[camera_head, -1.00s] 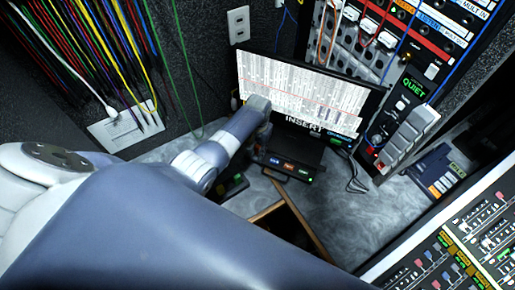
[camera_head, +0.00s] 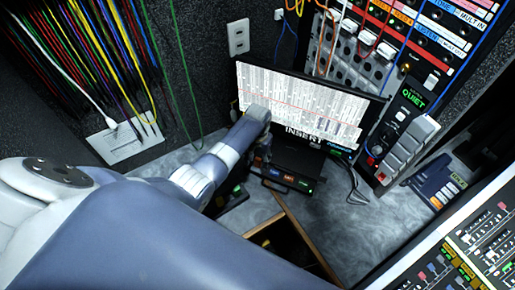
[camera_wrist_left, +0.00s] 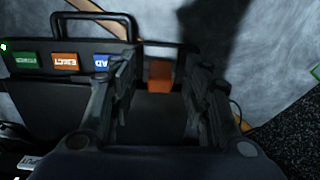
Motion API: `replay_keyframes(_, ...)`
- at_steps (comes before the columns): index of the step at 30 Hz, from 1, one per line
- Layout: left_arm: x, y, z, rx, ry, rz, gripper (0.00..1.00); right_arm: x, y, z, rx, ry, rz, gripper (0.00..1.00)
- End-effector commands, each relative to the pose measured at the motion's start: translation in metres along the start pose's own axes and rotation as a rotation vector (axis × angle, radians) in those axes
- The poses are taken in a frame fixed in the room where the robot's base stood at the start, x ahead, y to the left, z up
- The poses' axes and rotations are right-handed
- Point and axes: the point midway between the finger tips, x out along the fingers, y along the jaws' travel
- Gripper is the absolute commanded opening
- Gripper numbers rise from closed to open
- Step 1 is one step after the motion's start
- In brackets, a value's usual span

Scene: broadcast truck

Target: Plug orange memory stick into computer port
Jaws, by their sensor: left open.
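The computer is a dark device (camera_head: 287,180) with blue, orange and green labelled buttons, below the monitor. It also shows at the left of the left wrist view (camera_wrist_left: 75,85), where the green, EJECT and blue labels appear upside down. A small orange block (camera_wrist_left: 160,72), which looks like the memory stick, shows between my left gripper's fingers, near the device's edge. My left gripper (camera_wrist_left: 160,100) is open, with a finger on each side of the orange block and visible gaps. In the head view the left gripper (camera_head: 262,154) is mostly hidden by its arm. I cannot make out the port. My right gripper is out of view.
A lit monitor (camera_head: 305,105) with INSERT text stands behind the device. A wooden-edged opening (camera_head: 290,235) lies in front. A phone-like unit (camera_head: 435,183) and a mixing console (camera_head: 480,245) are at right. Grey desk (camera_head: 345,225) is clear between them.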

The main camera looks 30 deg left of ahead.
Motion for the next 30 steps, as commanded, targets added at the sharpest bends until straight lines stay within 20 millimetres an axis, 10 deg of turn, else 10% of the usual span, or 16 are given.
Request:
replay_keyframes(16,-0.093,0.000,-0.001,0.000,0.003,0.001,0.44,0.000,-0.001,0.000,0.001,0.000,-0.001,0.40)
replay_keyframes(30,-0.105,0.000,0.000,0.000,0.001,0.000,0.44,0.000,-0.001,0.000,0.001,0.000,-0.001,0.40)
